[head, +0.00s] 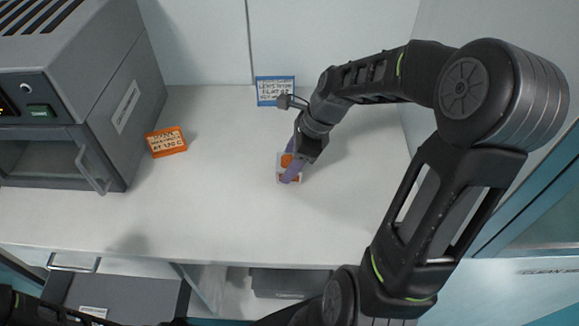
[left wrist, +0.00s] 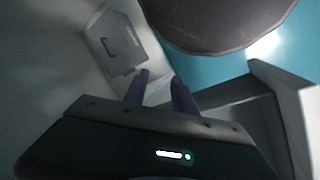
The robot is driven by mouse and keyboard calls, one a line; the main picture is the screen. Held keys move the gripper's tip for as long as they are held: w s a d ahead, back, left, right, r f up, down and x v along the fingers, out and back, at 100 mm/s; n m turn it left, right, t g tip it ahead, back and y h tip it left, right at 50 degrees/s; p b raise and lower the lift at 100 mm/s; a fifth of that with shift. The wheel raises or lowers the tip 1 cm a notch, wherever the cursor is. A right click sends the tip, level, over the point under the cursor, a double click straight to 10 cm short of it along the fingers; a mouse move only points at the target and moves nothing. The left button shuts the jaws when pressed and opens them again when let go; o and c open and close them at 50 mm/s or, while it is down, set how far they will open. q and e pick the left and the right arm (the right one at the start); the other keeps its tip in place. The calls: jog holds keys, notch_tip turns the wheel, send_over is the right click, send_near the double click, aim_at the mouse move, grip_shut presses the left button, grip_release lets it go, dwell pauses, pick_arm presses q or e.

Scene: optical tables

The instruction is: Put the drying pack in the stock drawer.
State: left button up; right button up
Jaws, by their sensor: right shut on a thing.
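The drying pack (head: 282,161), small and white with orange marks, is on or just above the white bench in the middle of the head view. My right gripper (head: 291,172), with purple fingers, points down and is shut on it, hiding part of it. A grey drawer-like unit (head: 140,296) with a pale label shows below the bench front at lower left; I cannot read the label or tell whether it is the stock drawer. My left gripper (left wrist: 160,92) shows in the left wrist view with its purple fingers apart and nothing between them.
A grey oven (head: 120,95) with a handled door stands at the left of the bench (head: 220,215). A dark grey box (head: 290,283) sits under the bench. The bench front is clear.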

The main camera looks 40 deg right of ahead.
aim_at(290, 161)
jog(key=c, duration=0.3)
notch_tip(290, 161, up, 10)
jog(key=shift+r, duration=0.1)
dwell(0.4)
jog(key=shift+s, duration=0.1)
dwell(0.5)
